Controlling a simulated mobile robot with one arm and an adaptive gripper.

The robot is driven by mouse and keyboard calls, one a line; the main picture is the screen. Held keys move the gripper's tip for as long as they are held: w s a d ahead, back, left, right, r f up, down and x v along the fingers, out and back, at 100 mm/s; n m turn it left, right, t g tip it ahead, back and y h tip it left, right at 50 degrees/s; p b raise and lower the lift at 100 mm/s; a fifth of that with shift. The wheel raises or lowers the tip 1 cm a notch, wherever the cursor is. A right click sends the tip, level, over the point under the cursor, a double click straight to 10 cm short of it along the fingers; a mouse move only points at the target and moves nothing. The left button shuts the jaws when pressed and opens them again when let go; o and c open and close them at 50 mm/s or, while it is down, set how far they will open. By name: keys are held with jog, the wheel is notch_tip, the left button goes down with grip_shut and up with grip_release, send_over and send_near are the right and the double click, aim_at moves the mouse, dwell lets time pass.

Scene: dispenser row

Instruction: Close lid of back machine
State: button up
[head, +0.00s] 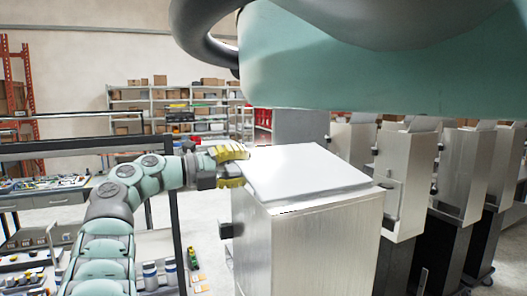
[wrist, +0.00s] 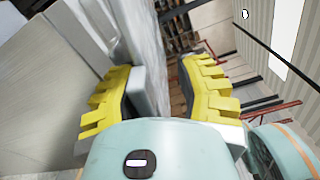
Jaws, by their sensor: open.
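A brushed metal machine (head: 308,250) stands close in front of me in the head view. Its pale flat lid (head: 305,172) lies over the top, slightly askew to the box; I cannot tell whether it is fully down. My gripper (head: 232,165) has yellow fingers and is at the lid's left rear edge. In the wrist view my gripper (wrist: 158,92) is open, with the metal machine body (wrist: 50,90) on the left. A grey edge lies close to the left finger; contact is unclear. Part of my body hides the upper right.
More metal machines (head: 403,175) stand in a row to the right, several with raised panels on top. A workbench (head: 45,192) with tools is at the left. Shelves (head: 165,100) with boxes stand at the back wall.

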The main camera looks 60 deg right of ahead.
jog(key=shift+w+f, duration=0.25)
jog(key=shift+f, duration=0.05)
jog(key=shift+w+a, duration=0.15)
jog(key=shift+a, duration=0.05)
jog(key=v, duration=0.7)
jog(key=shift+a+r, duration=0.25)
jog(key=shift+a, duration=0.05)
jog(key=shift+f, duration=0.1)
